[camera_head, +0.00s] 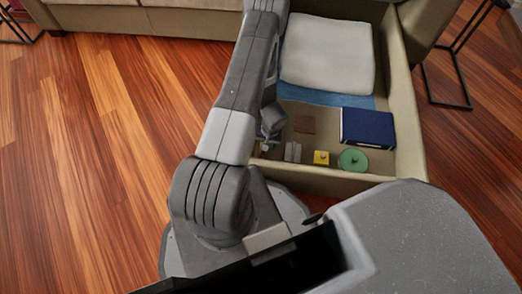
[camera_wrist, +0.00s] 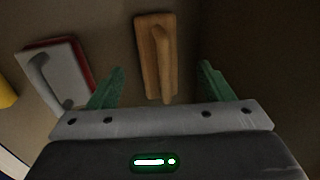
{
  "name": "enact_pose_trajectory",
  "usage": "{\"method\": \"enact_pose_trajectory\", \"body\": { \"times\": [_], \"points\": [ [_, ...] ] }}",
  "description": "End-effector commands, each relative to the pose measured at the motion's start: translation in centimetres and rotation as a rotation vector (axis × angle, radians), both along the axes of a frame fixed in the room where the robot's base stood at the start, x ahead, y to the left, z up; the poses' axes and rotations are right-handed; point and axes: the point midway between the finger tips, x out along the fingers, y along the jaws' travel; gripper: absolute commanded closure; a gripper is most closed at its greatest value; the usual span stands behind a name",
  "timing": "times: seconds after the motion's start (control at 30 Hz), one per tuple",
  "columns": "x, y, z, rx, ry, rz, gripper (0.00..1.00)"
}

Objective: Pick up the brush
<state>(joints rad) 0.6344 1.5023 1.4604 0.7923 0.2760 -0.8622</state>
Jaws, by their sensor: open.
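A wooden block with a raised wooden handle (camera_wrist: 160,58), which looks like the brush, lies on the drawer floor in the wrist view. Its bristles, if any, cannot be seen. My gripper (camera_wrist: 161,70) is open, with one green finger on each side of the block's near end and a gap to each. Nothing is held. How far the fingertips are above it is hard to tell. In the head view my gripper (camera_head: 270,128) is over the left front corner of the open drawer, and my arm hides most of that corner.
A grey handled tool with a red edge (camera_wrist: 60,75) lies left of the block. A yellow item (camera_head: 321,158), a green round item (camera_head: 352,160), a dark blue book (camera_head: 367,128) and a white cushion (camera_head: 328,52) share the drawer (camera_head: 408,120). A wall rises close on the right.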

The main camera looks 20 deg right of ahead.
Motion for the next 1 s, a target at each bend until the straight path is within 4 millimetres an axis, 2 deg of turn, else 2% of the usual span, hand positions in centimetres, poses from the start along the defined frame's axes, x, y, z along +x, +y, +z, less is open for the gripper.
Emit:
{"method": "enact_pose_trajectory", "body": {
  "times": [0.17, 0.47, 0.73, 1.0],
  "points": [
    [0.2, 0.1, -1.0, 0.0, 0.0, 0.0, 0.26],
    [0.9, 0.4, -5.2, 0.001, 0.001, 0.0, 0.26],
    [1.0, 0.4, -5.4, -0.001, -0.001, 0.0, 0.26],
    [1.0, 0.4, -5.4, -0.001, -0.001, 0.0, 0.77]
  ]
}}
